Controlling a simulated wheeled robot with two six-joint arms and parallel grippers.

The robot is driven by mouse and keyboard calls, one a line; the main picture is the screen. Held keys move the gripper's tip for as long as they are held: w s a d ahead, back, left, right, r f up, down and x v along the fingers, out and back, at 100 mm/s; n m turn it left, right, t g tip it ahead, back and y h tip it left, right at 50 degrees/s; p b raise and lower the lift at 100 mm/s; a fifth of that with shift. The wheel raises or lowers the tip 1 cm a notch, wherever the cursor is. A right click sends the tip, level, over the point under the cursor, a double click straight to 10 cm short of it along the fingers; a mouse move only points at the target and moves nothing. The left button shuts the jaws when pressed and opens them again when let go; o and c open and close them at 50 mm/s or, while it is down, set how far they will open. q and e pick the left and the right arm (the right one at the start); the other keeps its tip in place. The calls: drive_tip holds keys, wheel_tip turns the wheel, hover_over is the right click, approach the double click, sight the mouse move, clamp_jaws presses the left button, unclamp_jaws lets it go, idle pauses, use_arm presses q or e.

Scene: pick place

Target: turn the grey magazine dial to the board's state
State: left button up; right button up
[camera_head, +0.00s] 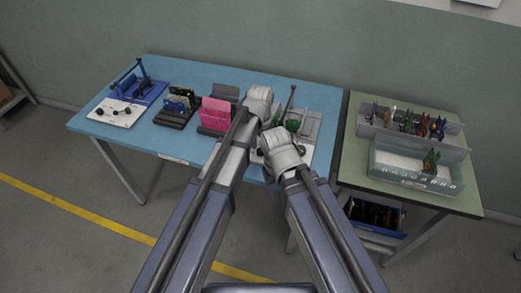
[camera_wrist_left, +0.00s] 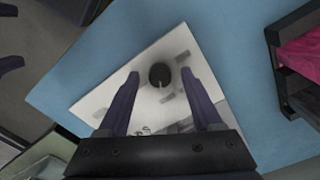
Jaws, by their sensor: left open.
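The dark round dial (camera_wrist_left: 159,75) sits on a white plate (camera_wrist_left: 147,105) in the left wrist view. A short pale mark shows at its lower edge. My left gripper (camera_wrist_left: 160,74) is open, with one fingertip on each side of the dial in that view; I cannot tell whether they touch it. In the head view the dial is hidden behind my arms, and only part of the white plate (camera_head: 308,155) shows. My right arm's wrist is close to the left one there; its fingers cannot be made out. The board's state is not readable.
Behind the plate are grey holders with a green part (camera_head: 292,125). To the left on the blue table (camera_head: 200,76) are a pink piece (camera_head: 216,114), a dark rack (camera_head: 176,107) and a blue fixture (camera_head: 140,88). A clear bin (camera_head: 395,170) stands on the green table at right.

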use_arm(q)
clamp_jaws()
idle(0.4)
drive_tip(key=shift+n, duration=0.3)
drive_tip(key=n, duration=0.5)
drive_tip(key=shift+n, duration=0.3)
drive_tip(key=n, duration=0.5)
drive_tip(key=shift+n, duration=0.4)
unclamp_jaws()
idle(0.4)
